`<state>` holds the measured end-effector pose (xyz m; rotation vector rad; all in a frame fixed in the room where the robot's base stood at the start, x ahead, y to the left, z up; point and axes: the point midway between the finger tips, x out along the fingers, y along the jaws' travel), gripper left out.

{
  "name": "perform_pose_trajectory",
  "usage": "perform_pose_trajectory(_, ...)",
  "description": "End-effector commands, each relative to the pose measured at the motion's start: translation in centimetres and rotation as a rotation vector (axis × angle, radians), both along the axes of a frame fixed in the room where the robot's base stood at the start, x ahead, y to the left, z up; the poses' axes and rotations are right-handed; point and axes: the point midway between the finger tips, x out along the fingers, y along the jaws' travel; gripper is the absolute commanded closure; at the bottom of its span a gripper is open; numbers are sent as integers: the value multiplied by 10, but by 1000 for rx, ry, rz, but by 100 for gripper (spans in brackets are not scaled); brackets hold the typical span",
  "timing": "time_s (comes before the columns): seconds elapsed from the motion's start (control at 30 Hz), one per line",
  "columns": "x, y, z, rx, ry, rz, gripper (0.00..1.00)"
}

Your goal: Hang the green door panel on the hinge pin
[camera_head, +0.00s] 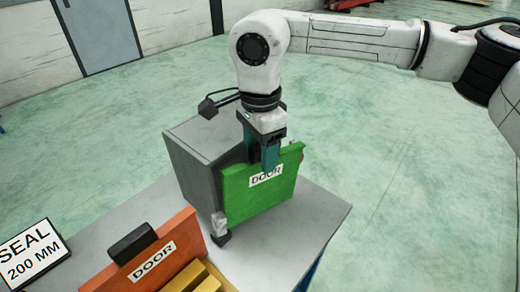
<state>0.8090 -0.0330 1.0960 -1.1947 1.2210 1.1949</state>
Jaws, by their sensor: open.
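The green door panel (245,200), labelled DOOR, stands nearly upright against the front of a grey cabinet (187,172) on the table. My gripper (270,162) is over the panel's top edge, with its teal fingers reaching down around or in front of that edge. The fingers are open; whether they touch the panel cannot be told. A small silvery fitting (221,228) shows at the panel's lower left corner, perhaps part of the hinge. No hinge pin can be made out clearly, and the panel hides most of the cabinet front.
An orange panel (180,240), also labelled DOOR, stands at the table's front left beside yellow blocks (188,276). A SEAL 200 MM sign (33,254) is at far left. The grey table (300,235) is bare right of the green panel. Open floor lies beyond.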

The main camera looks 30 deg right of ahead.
Motion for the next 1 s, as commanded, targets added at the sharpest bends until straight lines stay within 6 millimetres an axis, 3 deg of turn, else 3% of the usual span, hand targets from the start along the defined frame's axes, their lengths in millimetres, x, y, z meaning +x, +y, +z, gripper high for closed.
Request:
perform_pose_trajectory(0.6, 1, 0, 97, -1, -3, 0, 43)
perform_pose_trajectory(1.0, 0, 0, 106, 0, -1, 0, 43)
